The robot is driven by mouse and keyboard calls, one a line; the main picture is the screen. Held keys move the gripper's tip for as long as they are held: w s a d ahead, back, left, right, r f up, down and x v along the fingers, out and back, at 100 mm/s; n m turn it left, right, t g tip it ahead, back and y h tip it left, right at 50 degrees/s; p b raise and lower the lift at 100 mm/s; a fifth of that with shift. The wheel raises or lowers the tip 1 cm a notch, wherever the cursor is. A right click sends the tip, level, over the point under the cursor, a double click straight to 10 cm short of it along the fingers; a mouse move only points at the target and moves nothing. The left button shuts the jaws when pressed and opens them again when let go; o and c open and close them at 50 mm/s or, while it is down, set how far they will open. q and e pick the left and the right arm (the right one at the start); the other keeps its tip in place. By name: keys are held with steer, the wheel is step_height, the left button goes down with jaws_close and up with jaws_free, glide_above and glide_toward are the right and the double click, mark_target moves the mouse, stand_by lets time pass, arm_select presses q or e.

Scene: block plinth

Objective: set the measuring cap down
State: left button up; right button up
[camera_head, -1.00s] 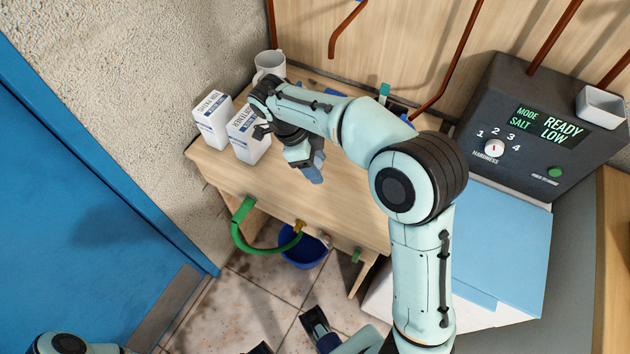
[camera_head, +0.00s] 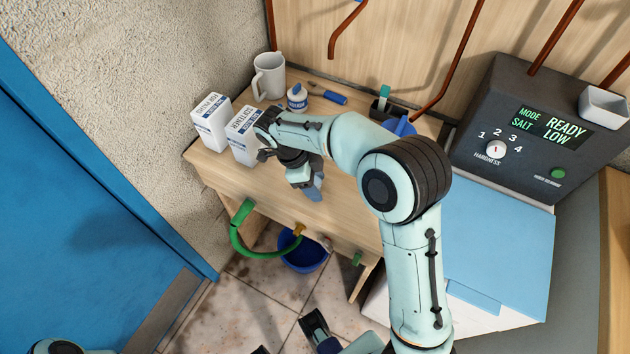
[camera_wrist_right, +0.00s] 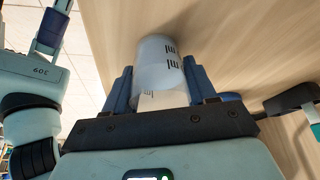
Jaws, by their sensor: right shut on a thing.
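The measuring cap (camera_wrist_right: 158,62) is a whitish, translucent cup with dark scale marks. It shows in the right wrist view between the blue fingers of my right gripper (camera_wrist_right: 163,93), which is shut on it. Pale wooden tabletop lies behind the cap; I cannot tell whether the cap touches it. In the head view my right gripper (camera_head: 311,188) is over the front part of the wooden bench (camera_head: 235,180), and the cap is hidden there. Part of my left arm (camera_head: 60,346) shows at the bottom left; its jaw state is unclear.
Two white cartons (camera_head: 211,122) stand at the bench's left end, near my right wrist. Behind are a grey mug (camera_head: 269,77), a small white-and-blue bottle (camera_head: 297,98) and a blue marker-like item (camera_head: 335,98). A green hose (camera_head: 237,238) and blue bucket (camera_head: 303,252) are below the front edge.

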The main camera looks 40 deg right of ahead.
steer(key=o, duration=1.1)
steer(key=shift+c, duration=0.2)
steer(key=shift+w+r, duration=0.1)
steer(key=shift+r, duration=0.2)
steer(key=p+v, duration=0.2)
steer(key=v, duration=0.9)
steer(key=shift+a+r, duration=0.15)
steer(key=shift+r, duration=0.1)
steer(key=shift+w, duration=0.1)
